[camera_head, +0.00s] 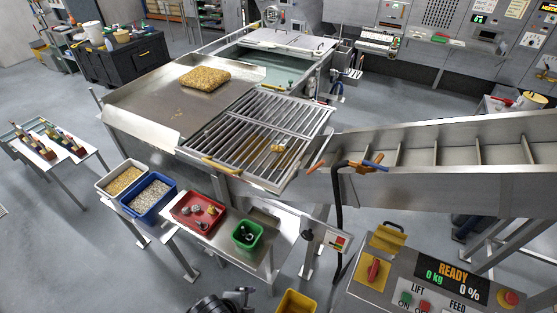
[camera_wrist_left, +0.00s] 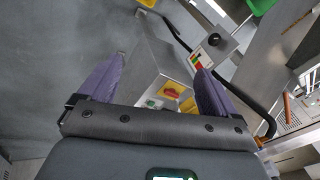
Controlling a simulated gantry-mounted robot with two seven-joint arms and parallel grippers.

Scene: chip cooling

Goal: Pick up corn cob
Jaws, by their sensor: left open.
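I cannot make out a corn cob for certain in either view. A small tan-yellow piece (camera_head: 279,148) lies on the slatted metal grate (camera_head: 240,132) in the head view; it is too small to identify surely. My left gripper (camera_wrist_left: 160,64) shows in the left wrist view with its two purple fingers spread wide and nothing between them. The control box with a yellow and red switch is seen beyond the fingers. In the head view, a dark part at the bottom edge seems to be mine. My right gripper is in neither view.
A brown chip block (camera_head: 205,78) lies on the steel table (camera_head: 135,97). In front stand a white bin (camera_head: 110,190), a blue bin (camera_head: 132,203), a red tray (camera_head: 180,212) and a green bin (camera_head: 238,240). A conveyor (camera_head: 430,185) and control panel (camera_head: 440,270) fill the right.

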